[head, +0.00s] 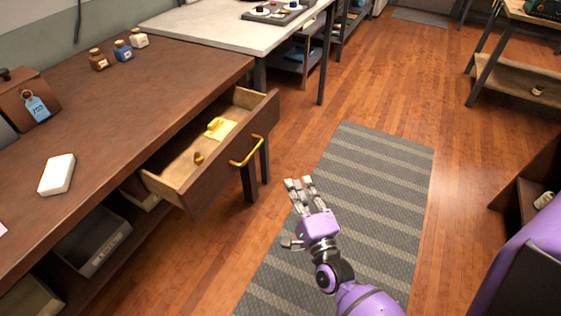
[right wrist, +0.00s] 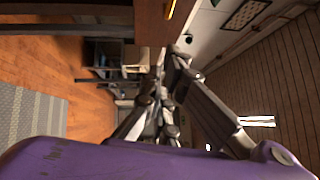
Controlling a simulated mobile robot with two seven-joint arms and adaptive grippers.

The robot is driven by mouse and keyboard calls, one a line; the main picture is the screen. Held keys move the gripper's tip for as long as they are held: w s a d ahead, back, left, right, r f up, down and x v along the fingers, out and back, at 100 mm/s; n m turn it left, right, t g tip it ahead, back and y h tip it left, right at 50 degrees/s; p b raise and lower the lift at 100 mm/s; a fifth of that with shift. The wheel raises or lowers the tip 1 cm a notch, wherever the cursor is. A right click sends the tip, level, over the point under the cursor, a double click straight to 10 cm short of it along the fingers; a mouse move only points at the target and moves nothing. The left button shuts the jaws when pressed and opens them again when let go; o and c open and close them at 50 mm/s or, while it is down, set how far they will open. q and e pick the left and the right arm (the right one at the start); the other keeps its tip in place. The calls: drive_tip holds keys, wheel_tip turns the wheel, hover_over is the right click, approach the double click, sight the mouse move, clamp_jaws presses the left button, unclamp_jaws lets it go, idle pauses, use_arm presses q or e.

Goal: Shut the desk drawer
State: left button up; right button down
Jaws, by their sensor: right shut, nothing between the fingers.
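The desk drawer (head: 220,160) stands pulled out from the brown wooden desk (head: 150,85) in the head view. It has a yellow handle (head: 247,151) on its front. A yellow item (head: 215,126) and a small brown knob-like item (head: 198,158) lie inside it. My right gripper (head: 299,184) is shut and empty, in front of the drawer and to the right of its handle, apart from it. In the right wrist view its fingers (right wrist: 165,95) show, with part of a brown surface and a yellow piece at the top. My left gripper is not in view.
A white box (head: 57,174), a brown bag with a blue tag (head: 37,108) and small bottles (head: 122,51) stand on the desk. A grey tray (head: 92,242) sits on a shelf below. A striped mat (head: 370,190) covers the clear floor. A shelf unit (head: 525,190) stands at the right.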

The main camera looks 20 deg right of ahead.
use_arm(q)
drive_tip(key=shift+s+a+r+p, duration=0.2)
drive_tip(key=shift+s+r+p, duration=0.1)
drive_tip(key=shift+p, duration=0.3)
use_arm(e)
drive_tip(key=w+a+r, duration=0.1)
drive_tip(key=w+r, duration=0.1)
drive_tip(key=w, duration=1)
drive_tip(key=shift+w+a, duration=0.15)
drive_tip(key=shift+w, duration=0.1)
